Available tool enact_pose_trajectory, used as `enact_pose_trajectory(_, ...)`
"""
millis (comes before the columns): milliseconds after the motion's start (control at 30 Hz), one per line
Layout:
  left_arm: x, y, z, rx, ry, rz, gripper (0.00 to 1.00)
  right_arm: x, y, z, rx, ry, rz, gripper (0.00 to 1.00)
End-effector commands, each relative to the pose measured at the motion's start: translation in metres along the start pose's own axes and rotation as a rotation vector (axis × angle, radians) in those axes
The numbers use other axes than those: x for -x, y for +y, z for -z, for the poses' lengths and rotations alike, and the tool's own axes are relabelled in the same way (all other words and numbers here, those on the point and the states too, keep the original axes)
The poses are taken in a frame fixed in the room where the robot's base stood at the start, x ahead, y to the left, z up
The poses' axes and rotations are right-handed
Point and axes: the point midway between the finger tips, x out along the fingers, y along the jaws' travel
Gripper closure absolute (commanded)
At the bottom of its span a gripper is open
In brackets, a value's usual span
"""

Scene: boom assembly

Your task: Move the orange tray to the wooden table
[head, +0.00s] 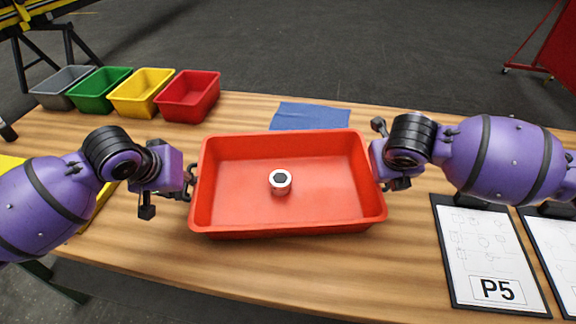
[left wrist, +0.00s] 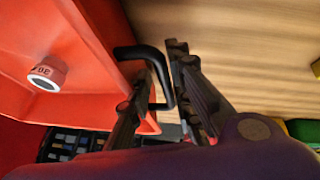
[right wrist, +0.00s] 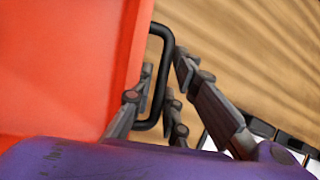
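The orange tray (head: 290,222) is at the middle of the wooden table (head: 150,255); I cannot tell whether it touches the top. A small white-and-grey cylinder (head: 280,182) stands inside it. My left gripper (head: 168,190) is at the tray's left handle. In the left wrist view the black handle (left wrist: 168,88) passes between the two fingers, which stand apart. My right gripper (head: 388,178) is at the right handle. In the right wrist view that handle (right wrist: 167,75) also lies between parted fingers, with gaps beside it.
Grey, green, yellow and red bins (head: 188,97) stand at the back left. A blue cloth (head: 310,116) lies behind the tray. Clipboards, one marked P5 (head: 490,255), lie at the right. The front strip of tabletop is clear.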

Motion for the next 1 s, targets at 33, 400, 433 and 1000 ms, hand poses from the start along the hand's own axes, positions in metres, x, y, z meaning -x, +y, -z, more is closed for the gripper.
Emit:
enact_pose_trajectory(33, 0.002, 0.002, 0.002, -0.001, 0.004, -0.005, 0.73, 0.002, 0.002, -0.002, 0.0, -0.004, -0.005, 0.73)
enact_pose_trajectory(400, 0.002, 0.0, 0.003, 0.002, 0.005, 0.0, 0.73, 0.001, -0.001, -0.002, -0.004, -0.003, 0.002, 0.73)
enact_pose_trajectory(433, 0.002, 0.0, 0.003, 0.002, 0.005, 0.001, 0.73, 0.001, -0.002, -0.002, -0.004, -0.003, 0.002, 0.73)
enact_pose_trajectory(1000, 0.028, -0.002, 0.002, 0.0, 0.006, 0.006, 0.73, 0.0, -0.003, -0.001, -0.005, -0.001, 0.007, 0.73)
